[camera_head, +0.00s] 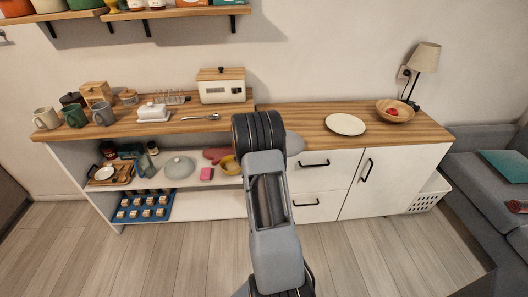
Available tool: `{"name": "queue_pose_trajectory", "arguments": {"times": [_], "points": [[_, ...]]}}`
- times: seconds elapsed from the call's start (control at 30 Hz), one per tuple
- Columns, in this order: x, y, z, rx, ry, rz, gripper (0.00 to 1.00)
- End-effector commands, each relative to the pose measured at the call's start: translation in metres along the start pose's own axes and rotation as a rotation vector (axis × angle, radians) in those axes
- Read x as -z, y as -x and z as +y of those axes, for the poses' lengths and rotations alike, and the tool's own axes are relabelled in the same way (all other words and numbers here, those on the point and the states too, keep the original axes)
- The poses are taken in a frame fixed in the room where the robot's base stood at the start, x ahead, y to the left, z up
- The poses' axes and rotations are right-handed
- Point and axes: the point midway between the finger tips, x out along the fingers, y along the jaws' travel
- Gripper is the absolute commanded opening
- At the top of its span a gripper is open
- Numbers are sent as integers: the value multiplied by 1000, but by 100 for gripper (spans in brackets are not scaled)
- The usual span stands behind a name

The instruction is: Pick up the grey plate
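A pale, off-white round plate (346,124) lies flat on the wooden top of the right cabinet. A grey-green round thing (179,167) is on the upper shelf of the open left unit; it may be a plate or a lid, I cannot tell. My arm (273,245) rises from the bottom middle and covers part of the cabinet front and counter. A blue-grey rounded shape (294,143) shows at the right of my arm's upper end; I cannot tell whether it is part of my arm. My gripper is not visible.
A wooden bowl (395,111) and a lamp (424,60) stand right of the pale plate. Mugs (74,115), a butter dish (153,113) and a bread box (221,86) stand on the left top. A sofa (495,180) is at right. Bare wood surrounds the pale plate.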

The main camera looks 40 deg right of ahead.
Motion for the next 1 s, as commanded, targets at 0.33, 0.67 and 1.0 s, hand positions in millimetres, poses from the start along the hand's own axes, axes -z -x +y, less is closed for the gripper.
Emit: {"name": "queue_pose_trajectory", "arguments": {"times": [0.33, 0.67, 1.0], "points": [[0, -2, 0, 0, 0, 0, 35], [0, -2, 0, 0, 0, 0, 7], [0, -2, 0, 1, 1, 0, 0]]}}
